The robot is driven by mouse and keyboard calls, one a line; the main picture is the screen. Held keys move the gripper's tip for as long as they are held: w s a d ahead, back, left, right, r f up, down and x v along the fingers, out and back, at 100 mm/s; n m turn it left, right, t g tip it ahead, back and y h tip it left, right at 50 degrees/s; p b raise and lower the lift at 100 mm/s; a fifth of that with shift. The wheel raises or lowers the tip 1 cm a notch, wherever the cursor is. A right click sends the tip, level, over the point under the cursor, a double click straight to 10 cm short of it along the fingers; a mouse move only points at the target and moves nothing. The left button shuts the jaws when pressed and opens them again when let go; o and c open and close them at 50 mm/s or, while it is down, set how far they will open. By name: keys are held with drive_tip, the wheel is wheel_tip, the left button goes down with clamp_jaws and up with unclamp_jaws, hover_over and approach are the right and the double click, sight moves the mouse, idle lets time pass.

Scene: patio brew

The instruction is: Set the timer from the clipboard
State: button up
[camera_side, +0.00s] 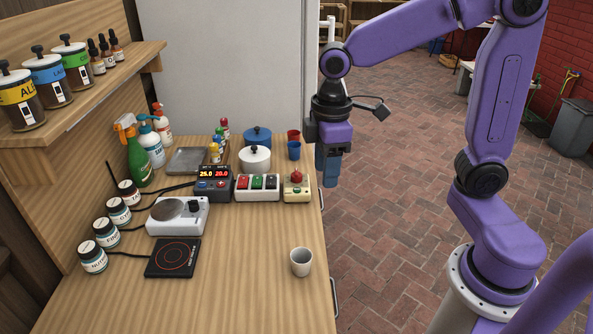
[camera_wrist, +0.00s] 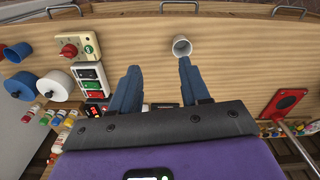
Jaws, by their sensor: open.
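The timer is likely the small cream box with a red knob (camera_side: 297,188) at the table's right edge, behind the cup. It shows in the wrist view (camera_wrist: 89,46) at upper left, with a green mark on its face. My gripper (camera_side: 328,184) hangs with its blue fingers pointing down, just right of the box and seemingly past the table edge. I cannot pick out a clipboard in either view.
A three-button switch box (camera_side: 257,187) and a red-digit display unit (camera_side: 213,184) stand left of the cream box. A white cup (camera_side: 301,262) stands near the front right. A scale (camera_side: 178,215) and a black hot plate (camera_side: 172,258) lie left. The front middle is clear.

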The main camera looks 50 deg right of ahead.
drive_tip(key=w+d+m, duration=0.1)
drive_tip(key=w+d, duration=0.4)
drive_tip(key=w, duration=0.7)
drive_tip(key=m, duration=0.1)
approach(297, 171)
wheel_tip(297, 171, down, 9)
drive_tip(key=shift+w+a+f, duration=0.1)
drive_tip(key=shift+a+f, duration=0.1)
drive_tip(key=shift+f, duration=0.05)
drive_tip(key=c, duration=0.8)
